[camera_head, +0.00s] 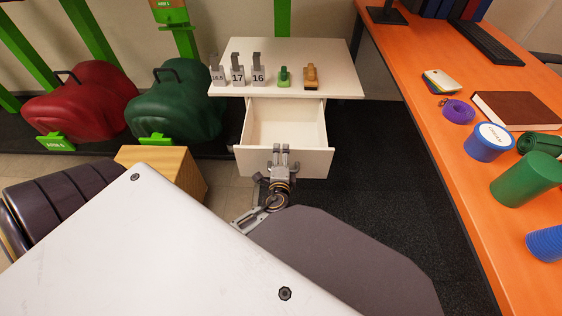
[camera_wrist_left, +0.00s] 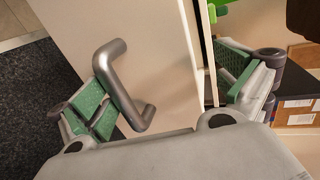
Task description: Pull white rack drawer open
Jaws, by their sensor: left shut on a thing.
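The white rack drawer (camera_head: 284,125) is pulled out of the white rack (camera_head: 300,90), and its empty inside shows. My left gripper (camera_head: 280,152) is at the middle of the drawer front (camera_head: 315,164). It is shut on the drawer. In the left wrist view a grey bar handle (camera_wrist_left: 124,85) stands on the white front panel (camera_wrist_left: 165,60). One green-padded finger is close by the handle, and the other is past the panel's edge. I cannot tell exactly which part the fingers press. The handle is hidden behind my gripper in the head view. My right gripper is not in view.
Numbered grey holders (camera_head: 237,72), a green piece (camera_head: 283,77) and a tan piece (camera_head: 311,76) stand on the rack top. An orange table (camera_head: 420,110) with several items stands at right. Dark floor lies between.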

